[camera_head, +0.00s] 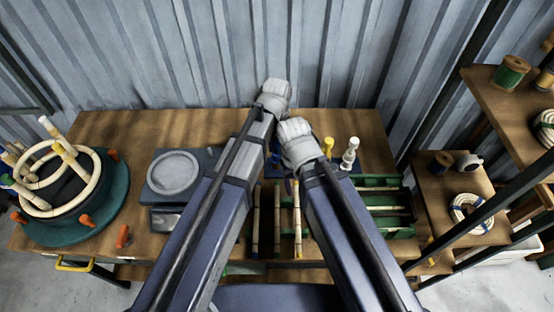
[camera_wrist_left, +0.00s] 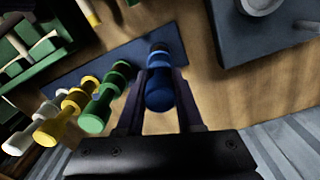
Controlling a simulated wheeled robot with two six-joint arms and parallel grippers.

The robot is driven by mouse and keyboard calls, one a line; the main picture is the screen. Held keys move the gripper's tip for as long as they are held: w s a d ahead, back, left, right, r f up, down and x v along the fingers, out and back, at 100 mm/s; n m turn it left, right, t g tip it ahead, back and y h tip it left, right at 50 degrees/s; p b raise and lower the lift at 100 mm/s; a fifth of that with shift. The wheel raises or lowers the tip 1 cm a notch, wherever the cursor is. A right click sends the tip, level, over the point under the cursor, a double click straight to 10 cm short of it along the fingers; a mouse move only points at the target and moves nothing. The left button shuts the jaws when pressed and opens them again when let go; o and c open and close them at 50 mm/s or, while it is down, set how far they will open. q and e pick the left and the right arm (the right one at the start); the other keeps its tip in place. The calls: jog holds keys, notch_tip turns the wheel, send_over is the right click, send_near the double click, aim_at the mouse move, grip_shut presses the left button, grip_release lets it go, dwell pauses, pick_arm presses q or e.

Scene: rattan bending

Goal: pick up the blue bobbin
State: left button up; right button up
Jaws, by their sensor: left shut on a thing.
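The blue bobbin (camera_wrist_left: 158,92) is between the two dark fingers of my left gripper (camera_wrist_left: 160,86) in the left wrist view. The fingers are shut on its sides. It is over or on the blue rack board (camera_wrist_left: 108,62); I cannot tell whether it is clear of the board. In the head view a small blue part of the bobbin (camera_head: 275,150) shows between my two forearms.
Green (camera_wrist_left: 104,95), yellow (camera_wrist_left: 72,112) and white (camera_wrist_left: 38,132) bobbins stand in a row beside the blue one. A grey plate on a square base (camera_head: 173,174) is left of my arms. Green trays (camera_head: 390,205) lie at right. A round rattan jig (camera_head: 70,205) is far left.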

pick_arm(q)
grip_shut()
dwell(0.5)
jog(key=shift+r, duration=0.1)
pick_arm(e)
jog(key=shift+r, duration=0.1)
pick_arm(q)
notch_tip(320, 180, up, 10)
jog(key=p, duration=1)
pick_arm(e)
notch_tip(320, 180, up, 10)
